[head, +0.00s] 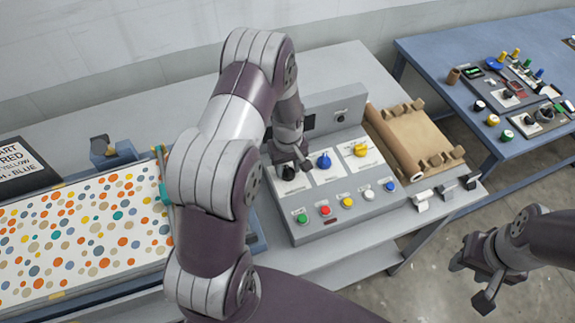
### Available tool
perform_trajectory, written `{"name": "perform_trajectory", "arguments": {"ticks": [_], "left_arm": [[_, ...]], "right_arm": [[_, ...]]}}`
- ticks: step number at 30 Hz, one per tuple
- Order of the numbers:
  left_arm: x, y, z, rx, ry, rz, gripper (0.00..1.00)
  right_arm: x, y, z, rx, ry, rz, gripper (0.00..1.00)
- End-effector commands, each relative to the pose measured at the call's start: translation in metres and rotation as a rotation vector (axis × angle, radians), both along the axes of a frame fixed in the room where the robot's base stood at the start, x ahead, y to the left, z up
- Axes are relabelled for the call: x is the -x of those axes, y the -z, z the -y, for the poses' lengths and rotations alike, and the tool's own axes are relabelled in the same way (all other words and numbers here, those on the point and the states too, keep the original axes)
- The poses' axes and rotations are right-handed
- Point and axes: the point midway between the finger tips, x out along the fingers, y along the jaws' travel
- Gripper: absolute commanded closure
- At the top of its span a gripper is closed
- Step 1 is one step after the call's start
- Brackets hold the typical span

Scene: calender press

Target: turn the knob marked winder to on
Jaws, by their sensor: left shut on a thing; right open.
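The grey control panel (365,205) stands on the table with a row of three knobs on pale plates. My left gripper (289,166) reaches down from above and is shut on the black knob (288,174) at the left end, partly hiding it. To its right are a blue knob (324,160) and a yellow knob (361,150). The label lettering is too small to read, so I cannot tell which knob is marked winder, nor the black knob's exact setting. My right gripper (474,283) is open and empty, off the table's front right.
Several coloured buttons (325,210) line the panel's front. A brown roll on a stand (410,140) is at its right. A dotted sheet (80,230) and a dark sign (22,165) lie left. A blue table (440,60) with small parts is at back right. Floor near the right gripper is clear.

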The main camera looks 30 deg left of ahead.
Motion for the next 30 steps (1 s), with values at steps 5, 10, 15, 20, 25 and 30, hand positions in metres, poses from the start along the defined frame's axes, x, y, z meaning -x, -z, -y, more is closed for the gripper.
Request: {"name": "perform_trajectory", "arguments": {"ticks": [5,10,15,20,25,30], "left_arm": [[0.002,0.001,0.001,0.002,0.102,-0.005,0.88],[0.002,0.001,0.001,0.003,0.250,-0.007,0.88],[0.002,0.001,0.001,0.004,0.413,-0.007,0.88],[0.002,0.001,0.001,0.004,0.563,-0.006,0.88],[0.003,0.001,0.001,0.005,0.709,-0.007,0.88],[0.003,0.002,0.001,0.006,0.832,-0.007,0.88]], "right_arm": [[0.000,0.003,0.000,0.000,0.000,0.000,0.57],[0.000,0.005,0.000,0.000,0.000,0.000,0.57],[0.000,0.008,0.000,0.000,0.000,0.000,0.57],[0.000,0.010,0.000,0.000,0.000,0.000,0.57],[0.000,0.012,0.000,0.000,0.000,0.000,0.57],[0.000,0.013,0.000,0.000,0.000,0.000,0.57]]}}
